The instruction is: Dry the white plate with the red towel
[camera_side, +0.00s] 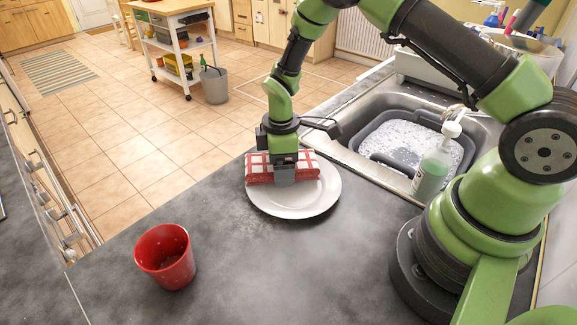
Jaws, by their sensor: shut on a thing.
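The white plate (319,203) lies flat on the dark counter, close to the sink. The red towel (308,166), red and white checked and folded, is over the far left part of the plate and seems to touch it. My gripper (285,180) points down and is shut on the towel's near edge, above the plate. The fingertips and the part of the plate under the towel are hidden.
A red cup (165,257) stands at the front left of the counter (260,275). A soap bottle (433,168) stands by the sink's (352,160) near edge. A grey basin (376,144) of suds sits in the sink. The counter between cup and plate is clear.

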